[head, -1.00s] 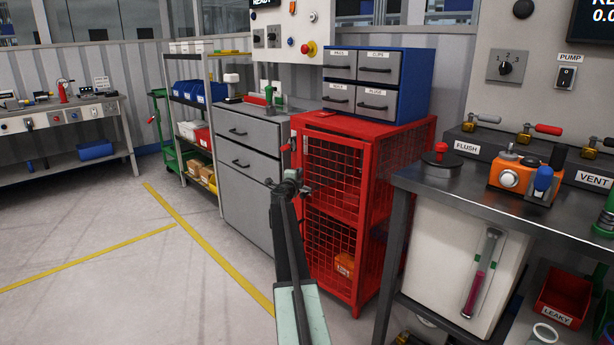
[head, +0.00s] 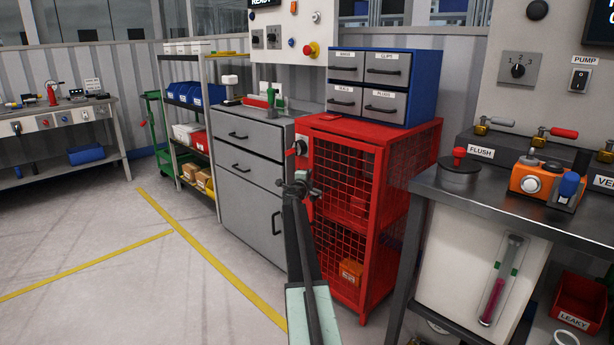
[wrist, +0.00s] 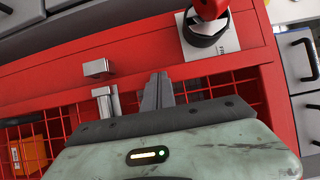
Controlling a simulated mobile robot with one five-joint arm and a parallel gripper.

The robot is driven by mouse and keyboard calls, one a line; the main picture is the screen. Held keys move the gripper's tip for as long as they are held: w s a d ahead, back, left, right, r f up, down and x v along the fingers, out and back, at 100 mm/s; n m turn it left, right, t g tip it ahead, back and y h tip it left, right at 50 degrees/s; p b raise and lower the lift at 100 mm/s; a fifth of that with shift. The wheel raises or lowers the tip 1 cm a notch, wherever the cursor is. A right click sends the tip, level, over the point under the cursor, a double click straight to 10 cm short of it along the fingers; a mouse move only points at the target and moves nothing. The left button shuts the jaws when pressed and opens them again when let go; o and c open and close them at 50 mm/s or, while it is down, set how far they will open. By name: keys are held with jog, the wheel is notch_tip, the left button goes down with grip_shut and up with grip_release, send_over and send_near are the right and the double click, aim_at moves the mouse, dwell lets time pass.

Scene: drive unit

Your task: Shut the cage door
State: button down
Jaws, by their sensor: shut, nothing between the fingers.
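The red mesh cage (head: 380,135) stands right of the grey cabinet. Its mesh door (head: 335,205) fills the front; I cannot tell whether it is flush with the frame. In the wrist view, one metal latch block (wrist: 98,68) sits on the red post and another metal piece (wrist: 106,102) lies beside it at the mesh edge. A red handle with a black ring (wrist: 205,35) is on the post, over a white tag. My gripper (head: 300,183) is shut and empty, in front of the door's left edge; its fingers (wrist: 160,88) show near the latch. Contact is unclear.
A grey drawer cabinet (head: 246,185) stands close on the left. A blue drawer box (head: 420,80) rests on the cage. A steel workbench (head: 450,205) stands close on the right. An orange box (head: 351,272) lies inside the cage. Open floor lies to the left.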

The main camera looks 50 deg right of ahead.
jog(key=a, duration=1.4)
jog(key=shift+w, duration=0.2)
